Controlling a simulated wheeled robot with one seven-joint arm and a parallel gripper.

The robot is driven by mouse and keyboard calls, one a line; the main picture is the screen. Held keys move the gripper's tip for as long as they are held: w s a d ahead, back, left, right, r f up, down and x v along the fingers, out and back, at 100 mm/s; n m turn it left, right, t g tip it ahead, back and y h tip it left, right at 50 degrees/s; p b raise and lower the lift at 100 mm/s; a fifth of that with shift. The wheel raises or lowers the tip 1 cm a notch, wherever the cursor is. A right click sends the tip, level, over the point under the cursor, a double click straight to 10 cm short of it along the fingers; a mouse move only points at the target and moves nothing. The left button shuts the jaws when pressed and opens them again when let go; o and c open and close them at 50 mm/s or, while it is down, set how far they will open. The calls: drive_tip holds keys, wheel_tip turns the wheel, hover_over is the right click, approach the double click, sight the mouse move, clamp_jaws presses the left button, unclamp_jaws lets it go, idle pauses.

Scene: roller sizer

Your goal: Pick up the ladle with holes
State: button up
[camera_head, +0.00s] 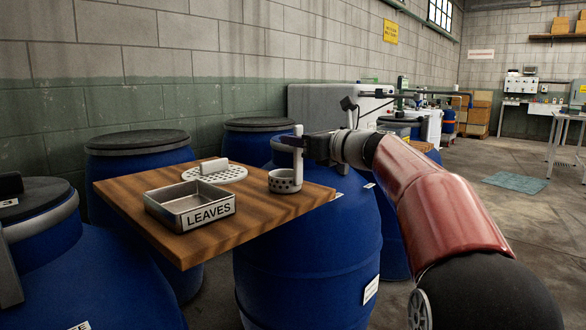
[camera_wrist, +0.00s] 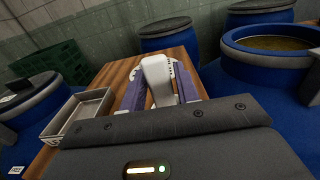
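The ladle with holes (camera_head: 285,182) is a light grey cup with a row of dark holes and a tall upright handle. It stands on the wooden board near its right back edge. In the wrist view its pale handle (camera_wrist: 158,82) rises between my two fingers. My gripper (camera_head: 288,143) is at the upper part of the handle, with one finger on each side; it also shows in the wrist view (camera_wrist: 160,85). The fingers are spread, and a narrow gap seems to show beside the handle. The cup is mostly hidden in the wrist view.
On the wooden board (camera_head: 190,245), a metal tray labelled LEAVES (camera_head: 190,205) and a white perforated disc with a grip (camera_head: 214,174) lie left of the ladle. Blue barrels (camera_head: 310,255) stand around and under the board. A block wall is behind.

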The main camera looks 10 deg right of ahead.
drive_tip(key=c, duration=0.6)
drive_tip(key=shift+r, duration=0.15)
